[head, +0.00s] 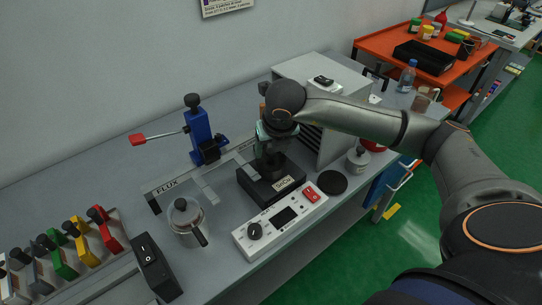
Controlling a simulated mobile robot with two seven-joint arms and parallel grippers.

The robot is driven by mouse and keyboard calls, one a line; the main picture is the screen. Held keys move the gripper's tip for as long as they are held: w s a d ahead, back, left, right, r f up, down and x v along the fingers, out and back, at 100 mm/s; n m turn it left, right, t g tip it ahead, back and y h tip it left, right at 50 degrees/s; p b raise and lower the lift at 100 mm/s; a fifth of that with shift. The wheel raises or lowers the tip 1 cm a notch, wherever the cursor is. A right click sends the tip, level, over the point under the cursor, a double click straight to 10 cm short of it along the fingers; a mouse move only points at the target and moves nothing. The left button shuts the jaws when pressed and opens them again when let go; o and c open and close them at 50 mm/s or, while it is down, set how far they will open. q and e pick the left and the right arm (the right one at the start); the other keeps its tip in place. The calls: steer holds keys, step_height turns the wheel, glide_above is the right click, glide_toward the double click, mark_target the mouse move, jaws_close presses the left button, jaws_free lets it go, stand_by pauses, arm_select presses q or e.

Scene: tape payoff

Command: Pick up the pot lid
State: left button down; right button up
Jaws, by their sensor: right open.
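My right gripper (270,160) points down just above the black block labelled SnCu (272,190), and its jaws are open. The gripper covers the top of this block, so I cannot tell whether a lid lies between or touches the fingers. A metal pot (188,226) with a handle stands at the left front, with a dark-knobbed lid (181,206) on its top. A flat black disc (333,183) lies on the bench right of the block. My left gripper is not in view.
A white control box (280,222) with a red switch sits in front of the block. A blue clamp stand (201,132) with a red-tipped lever stands behind left. A grey cabinet (320,75) stands behind, and a small jar (357,161) at right. Coloured holders (84,245) line the left.

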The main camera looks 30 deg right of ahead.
jaws_close()
stand_by(0.5)
